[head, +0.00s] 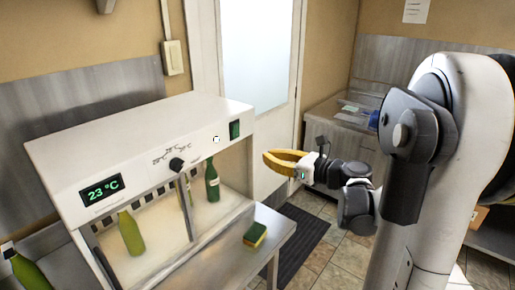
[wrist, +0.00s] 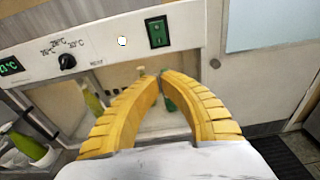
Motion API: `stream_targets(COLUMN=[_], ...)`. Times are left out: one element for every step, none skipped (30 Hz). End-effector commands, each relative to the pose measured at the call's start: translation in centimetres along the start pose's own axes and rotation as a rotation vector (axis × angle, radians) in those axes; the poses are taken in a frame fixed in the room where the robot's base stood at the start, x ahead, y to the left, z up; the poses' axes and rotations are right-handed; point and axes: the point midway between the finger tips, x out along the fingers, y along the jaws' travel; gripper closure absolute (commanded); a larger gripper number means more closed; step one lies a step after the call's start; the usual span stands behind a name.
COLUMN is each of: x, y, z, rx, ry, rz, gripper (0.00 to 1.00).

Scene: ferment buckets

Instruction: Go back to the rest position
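My gripper (head: 268,158) has yellow ribbed fingers and is held in the air to the right of the white cabinet (head: 140,130), in front of the door. In the wrist view its fingertips (wrist: 160,76) come together, with nothing seen held between them. A green bottle (wrist: 168,102) shows behind the fingers. In the head view, that dark green bottle (head: 212,182) stands inside the cabinet, apart from my gripper. A yellow-green bottle (head: 130,232) stands inside at the left, and another is partly hidden behind the vertical handle.
A green-and-yellow sponge (head: 255,235) lies on the steel counter (head: 262,258) at the cabinet's front. Another bottle (head: 28,270) stands left of the cabinet. A steel side table (head: 340,122) stands behind my arm. A dark mat (head: 296,240) lies on the tiled floor.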

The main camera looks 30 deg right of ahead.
Motion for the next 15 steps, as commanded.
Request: stream_targets(x=[-0.56, -0.80, -1.07, -1.22, -1.34, -1.43, -1.47, -1.49, -1.49, -1.48, -1.48, -1.47, -1.47, -1.46, -1.46], y=[-0.09, -0.07, -0.04, -0.02, -0.02, -0.01, 0.00, 0.00, 0.01, 0.01, 0.01, 0.01, 0.01, 0.01, 0.01], z=[-0.08, -0.16, -0.24, -0.29, -0.33, -0.37, -0.39, -0.40, -0.40, -0.40, -0.40, -0.40, -0.40, -0.40, -0.40], rx=[0.000, 0.000, 0.000, 0.000, 0.000, 0.000, 0.000, 0.000, 0.000, 0.000, 0.000, 0.000, 0.000, 0.000, 0.000], ry=[0.000, 0.000, 0.000, 0.000, 0.000, 0.000, 0.000, 0.000, 0.000, 0.000, 0.000, 0.000, 0.000, 0.000, 0.000], rz=[-0.003, -0.002, -0.001, -0.001, -0.001, 0.000, 0.000, 0.000, 0.000, 0.000, 0.000, 0.000, 0.000, 0.000, 0.000], gripper=[1.00, 1.00, 1.00, 1.00, 1.00, 1.00, 1.00, 1.00, 1.00, 1.00, 1.00, 1.00, 1.00, 1.00, 1.00])
